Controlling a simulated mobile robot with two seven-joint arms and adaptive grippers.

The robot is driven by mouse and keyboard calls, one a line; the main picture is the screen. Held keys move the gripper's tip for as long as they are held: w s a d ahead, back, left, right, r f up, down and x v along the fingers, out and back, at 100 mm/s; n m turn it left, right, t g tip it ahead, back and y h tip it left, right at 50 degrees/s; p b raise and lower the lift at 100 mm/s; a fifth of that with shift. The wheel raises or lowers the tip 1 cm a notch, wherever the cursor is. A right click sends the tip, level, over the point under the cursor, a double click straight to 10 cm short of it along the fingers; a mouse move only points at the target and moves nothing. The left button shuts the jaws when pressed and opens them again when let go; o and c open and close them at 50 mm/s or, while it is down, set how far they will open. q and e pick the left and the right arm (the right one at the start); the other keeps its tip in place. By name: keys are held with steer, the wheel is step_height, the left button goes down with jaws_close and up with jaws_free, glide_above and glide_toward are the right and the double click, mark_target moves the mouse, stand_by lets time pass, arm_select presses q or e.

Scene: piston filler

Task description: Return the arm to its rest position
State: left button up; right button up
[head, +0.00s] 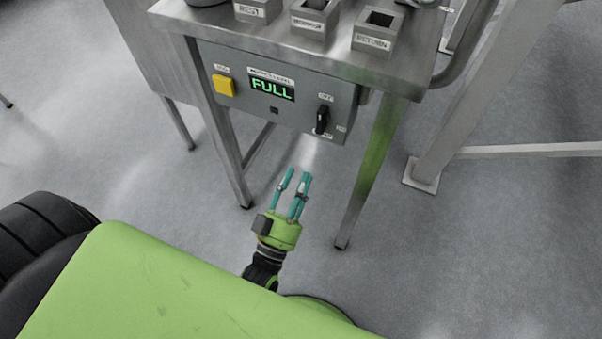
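My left gripper (296,179) shows in the head view below the machine's control panel (283,97), in front of the steel table legs. Its teal fingers point up and away from my green base and are apart, with nothing visible between them. It touches neither the panel nor the table. The panel has a yellow button (224,85), a green lit display (272,87) reading "FULL", and a black rotary knob (321,119) on its right. My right gripper is out of view.
The steel table (290,45) carries several labelled square holders, one marked "RETURN" (374,40). Its thin legs stand on both sides of my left gripper. A thicker metal frame leg (470,105) stands to the right. Grey floor (480,240) is clear at the lower right.

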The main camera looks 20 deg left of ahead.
arm_select(q)
steer(key=shift+f, duration=0.1)
stand_by(0.3)
steer(key=s+f+m+g+h, duration=0.15)
steer(key=f+g, duration=0.25)
steer(key=f, duration=0.5)
steer(key=s+f+g, duration=0.3)
steer(key=f, duration=0.7)
steer(key=s+f+m+g, duration=0.15)
steer(key=f+g, duration=0.25)
steer(key=f, duration=0.5)
steer(key=s+a+f+g, duration=0.2)
steer(key=s+f, duration=0.3)
steer(key=s, duration=0.3)
steer(key=s+a+f+g+y, duration=0.1)
steer(key=s+a+f+g, duration=0.2)
steer(key=s+f+g, duration=0.2)
steer(key=s+a+f+g+y, duration=0.1)
steer(key=s+a+f+g, duration=0.2)
steer(key=s, duration=0.7)
step_height(320, 180, down, 3)
steer(key=shift+s+a+r+n+g, duration=0.15)
steer(key=shift+s+r+n+g, duration=0.05)
steer(key=shift+s+n+g, duration=0.1)
